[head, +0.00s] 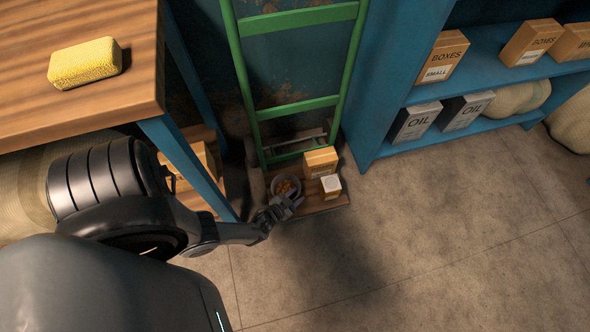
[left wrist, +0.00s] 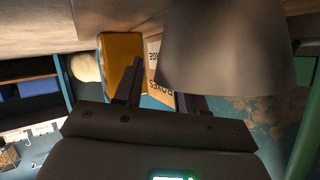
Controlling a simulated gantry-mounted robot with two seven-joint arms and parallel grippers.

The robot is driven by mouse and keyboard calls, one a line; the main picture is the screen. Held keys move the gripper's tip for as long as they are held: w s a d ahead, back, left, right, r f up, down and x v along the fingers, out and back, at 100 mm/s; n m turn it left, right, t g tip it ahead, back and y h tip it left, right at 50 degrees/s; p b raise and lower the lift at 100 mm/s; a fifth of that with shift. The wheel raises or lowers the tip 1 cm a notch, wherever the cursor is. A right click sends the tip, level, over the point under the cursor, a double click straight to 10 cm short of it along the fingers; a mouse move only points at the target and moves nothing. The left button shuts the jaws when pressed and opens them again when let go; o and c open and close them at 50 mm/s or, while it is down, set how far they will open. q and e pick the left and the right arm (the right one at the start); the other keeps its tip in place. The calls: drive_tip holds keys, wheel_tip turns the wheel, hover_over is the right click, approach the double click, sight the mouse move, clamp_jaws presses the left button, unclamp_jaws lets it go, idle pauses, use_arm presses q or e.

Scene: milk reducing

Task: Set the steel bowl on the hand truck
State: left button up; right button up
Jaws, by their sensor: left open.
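The steel bowl (head: 287,181) stands on the wooden base plate (head: 322,206) of the green hand truck (head: 301,103), with brownish contents inside. In the left wrist view, which is upside down, the bowl's grey side (left wrist: 228,45) is close to the fingers, its base against the wooden surface. My left gripper (head: 285,206) is at the bowl's near edge; its fingers (left wrist: 160,95) are spread. I cannot tell whether they touch the bowl. My right gripper is out of view.
Two small cartons, a larger one (head: 321,161) and a smaller one (head: 331,187), stand right of the bowl on the plate. A wooden table (head: 115,25) with a yellow sponge (head: 84,63) is at left. A blue shelf (head: 480,50) with boxes is at right. The floor (head: 430,230) is clear.

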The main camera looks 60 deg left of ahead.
use_arm(q)
drive_tip(key=shift+s+d+r, duration=0.1)
drive_tip(key=shift+s+r, duration=0.15)
drive_tip(key=p+v, duration=0.6)
drive_tip(key=v, duration=0.5)
drive_tip(key=w+d+r+g+h, duration=0.3)
drive_tip(key=w+d+r+g, duration=0.3)
drive_tip(key=w+r, duration=0.7)
drive_tip(key=s+d+r+m+g, duration=0.1)
drive_tip(key=s+d+r, duration=0.1)
drive_tip(key=r, duration=0.5)
drive_tip(key=s+d+r+m+g+h, duration=0.1)
drive_tip(key=s+d+r, duration=0.2)
drive_tip(key=r, duration=0.4)
drive_tip(key=s+d+r+m+h, duration=0.1)
drive_tip(key=s+r, duration=0.3)
drive_tip(key=r, duration=0.4)
drive_tip(key=shift+d+g, duration=0.4)
drive_tip(key=shift+d, duration=0.25)
